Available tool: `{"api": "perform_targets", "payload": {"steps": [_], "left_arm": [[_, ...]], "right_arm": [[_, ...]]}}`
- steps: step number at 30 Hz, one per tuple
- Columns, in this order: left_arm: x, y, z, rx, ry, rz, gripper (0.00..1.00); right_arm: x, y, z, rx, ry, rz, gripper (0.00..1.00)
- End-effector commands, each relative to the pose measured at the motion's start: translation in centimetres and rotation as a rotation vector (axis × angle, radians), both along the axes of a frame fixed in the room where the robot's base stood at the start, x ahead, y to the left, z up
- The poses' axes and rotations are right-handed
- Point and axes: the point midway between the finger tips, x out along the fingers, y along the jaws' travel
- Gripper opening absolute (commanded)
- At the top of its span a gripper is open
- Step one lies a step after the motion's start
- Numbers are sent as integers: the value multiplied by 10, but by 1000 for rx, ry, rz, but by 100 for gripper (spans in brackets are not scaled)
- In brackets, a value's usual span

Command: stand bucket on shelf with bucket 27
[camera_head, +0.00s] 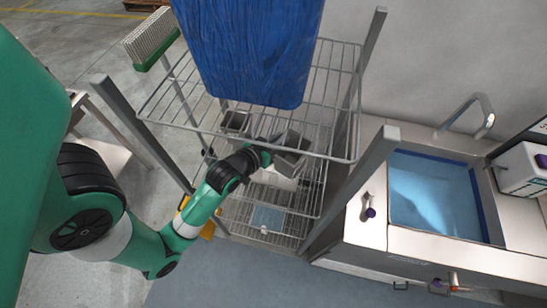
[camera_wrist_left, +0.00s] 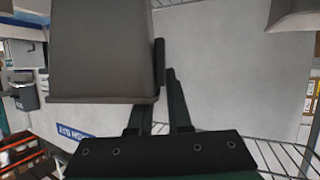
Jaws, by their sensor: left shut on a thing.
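My left gripper (camera_head: 268,150) reaches into the wire rack, below its upper shelf, and is shut on a grey bucket (camera_head: 291,152). In the left wrist view the bucket (camera_wrist_left: 100,50) fills the upper left, and the fingers (camera_wrist_left: 160,115) meet it at its right edge. A second grey bucket (camera_head: 235,122) stands to the left on the rack, seen through the upper wires. I cannot read a number on either bucket. Whether the held bucket touches the wire shelf (camera_head: 305,185) below is hidden. My right gripper is not in view.
Grey rack posts (camera_head: 340,195) stand close around the arm. A green-backed brush (camera_head: 150,40) is at upper left. A flat blue item (camera_head: 268,217) lies low in the rack. A sink (camera_head: 435,195) is at right.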

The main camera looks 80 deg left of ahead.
Motion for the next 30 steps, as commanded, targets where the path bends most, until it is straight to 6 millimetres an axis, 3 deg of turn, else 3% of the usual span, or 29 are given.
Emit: {"api": "perform_targets", "payload": {"steps": [1, 3, 11, 16, 29, 30], "left_arm": [[0, 0, -18, -2, 1, -1, 0], [0, 0, -31, -2, 1, -1, 0], [0, 0, -46, 1, -2, -1, 0], [0, 0, -75, 0, 1, -1, 0], [0, 0, -83, 1, -2, -2, 0], [0, 0, -83, 0, 1, -1, 24]], "right_arm": [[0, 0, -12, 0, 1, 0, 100], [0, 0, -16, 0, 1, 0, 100], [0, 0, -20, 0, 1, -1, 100], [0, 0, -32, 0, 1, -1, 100], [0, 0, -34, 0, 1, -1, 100], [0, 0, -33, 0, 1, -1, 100]]}}
